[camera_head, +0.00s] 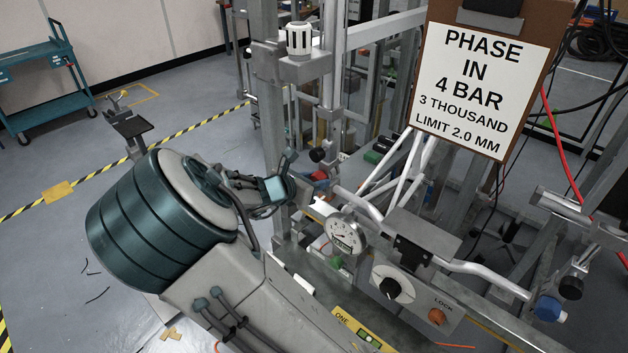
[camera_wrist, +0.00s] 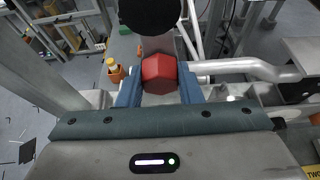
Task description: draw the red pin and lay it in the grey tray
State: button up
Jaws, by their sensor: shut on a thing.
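The red pin's six-sided head (camera_wrist: 160,74) shows in the wrist view between the two blue fingers of my gripper (camera_wrist: 160,90), which is shut on it. The rest of the pin is hidden behind the head, so I cannot tell whether it still sits in a hole. In the head view my gripper (camera_head: 302,190) is at the frame, left of the round dial gauge (camera_head: 345,234). I cannot make out the grey tray for certain; a flat grey plate (camera_head: 428,232) sits right of the gauge.
A bent silver tube (camera_wrist: 250,66) runs right from beside the pin. A sign board (camera_head: 478,85) hangs behind. Steel posts stand close by.

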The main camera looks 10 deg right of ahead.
jog(key=shift+s+a, duration=0.85)
jog(key=shift+a, duration=0.35)
jog(key=shift+s+a, duration=0.85)
jog(key=shift+a, duration=0.3)
jog(key=shift+s+a, duration=0.1)
jog(key=shift+s, duration=0.05)
jog(key=shift+s+a, duration=0.6)
jog(key=shift+a, duration=0.25)
jog(key=shift+s+a, duration=0.55)
jog(key=shift+a, duration=0.25)
